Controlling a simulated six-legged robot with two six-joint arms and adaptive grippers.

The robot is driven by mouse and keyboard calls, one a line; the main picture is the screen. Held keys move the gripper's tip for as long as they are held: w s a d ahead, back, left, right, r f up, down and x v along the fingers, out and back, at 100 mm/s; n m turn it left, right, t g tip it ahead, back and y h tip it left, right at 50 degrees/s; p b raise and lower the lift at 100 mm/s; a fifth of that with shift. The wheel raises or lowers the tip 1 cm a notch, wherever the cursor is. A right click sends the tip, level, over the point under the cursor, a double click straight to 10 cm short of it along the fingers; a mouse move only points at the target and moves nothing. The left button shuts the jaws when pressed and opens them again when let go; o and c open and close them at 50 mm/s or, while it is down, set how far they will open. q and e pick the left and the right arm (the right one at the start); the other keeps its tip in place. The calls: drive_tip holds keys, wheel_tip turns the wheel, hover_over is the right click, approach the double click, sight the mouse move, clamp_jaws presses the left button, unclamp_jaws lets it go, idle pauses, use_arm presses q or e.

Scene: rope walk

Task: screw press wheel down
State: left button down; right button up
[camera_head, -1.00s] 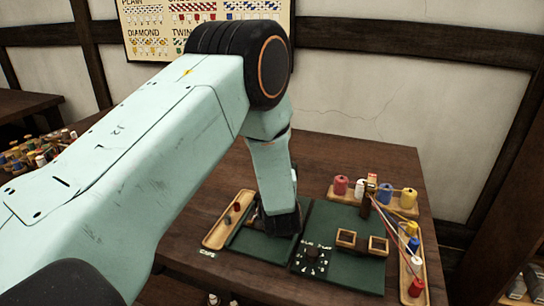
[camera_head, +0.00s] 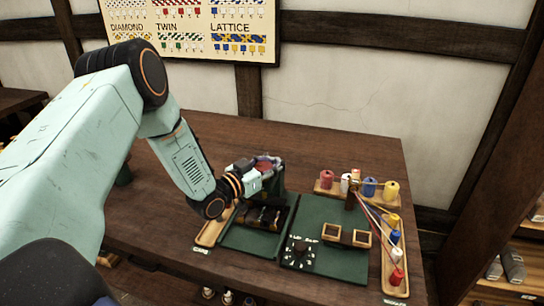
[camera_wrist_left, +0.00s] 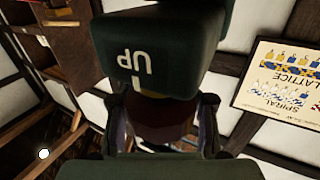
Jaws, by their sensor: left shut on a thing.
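My left gripper (camera_head: 262,168) reaches in from the left, low over the green bench mat, at the dark press (camera_head: 277,184). A bit of red, likely the press wheel, shows at its fingers. In the left wrist view the fingers (camera_wrist_left: 163,122) sit on either side of a dark maroon round part, the wheel (camera_wrist_left: 160,128), and are shut on it. A dark green block (camera_wrist_left: 165,50) marked "UP", upside down in that view, stands close to it. The gripper hides much of the press in the head view. My right gripper is not in view.
Spools stand on wooden trays (camera_head: 392,285) at the back and right, with cords running to a post (camera_head: 352,195). Bare table lies behind the press.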

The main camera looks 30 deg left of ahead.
use_arm(q)
drive_tip(key=m+h, duration=0.1)
drive_tip(key=h, duration=0.1)
drive_tip(key=shift+s+d+f+m+g+h, duration=0.2)
drive_tip(key=shift+m+g+h, duration=0.1)
drive_tip(key=shift+m+g, duration=0.1)
drive_tip(key=m+g+h+b, duration=0.3)
drive_tip(key=g, duration=0.1)
drive_tip(key=s+d+m+g+h+b, duration=0.1)
drive_tip(key=m+g+h+b, duration=0.2)
drive_tip(key=m+g+h, duration=0.1)
drive_tip(key=s+d+m+g+h+b, duration=0.1)
drive_tip(key=m+g+h+b, duration=0.1)
drive_tip(key=m+g+h, duration=0.1)
drive_tip(key=shift+s+d+m+g+b, duration=0.1)
drive_tip(key=shift+s+m+g+b, duration=0.15)
drive_tip(key=shift+g+b, duration=0.2)
drive_tip(key=g+b, duration=0.1)
drive_tip(key=m+g+b, duration=0.1)
drive_tip(key=g+h, duration=0.1)
drive_tip(key=shift+s+r+m+b, duration=0.25)
drive_tip(key=shift+m+b, duration=0.1)
drive_tip(key=shift+b, duration=0.05)
drive_tip(key=shift+r, duration=0.1)
drive_tip(key=c, duration=1.1)
unclamp_jaws()
drive_tip(key=shift+o, duration=0.4)
drive_tip(key=shift+d, duration=0.1)
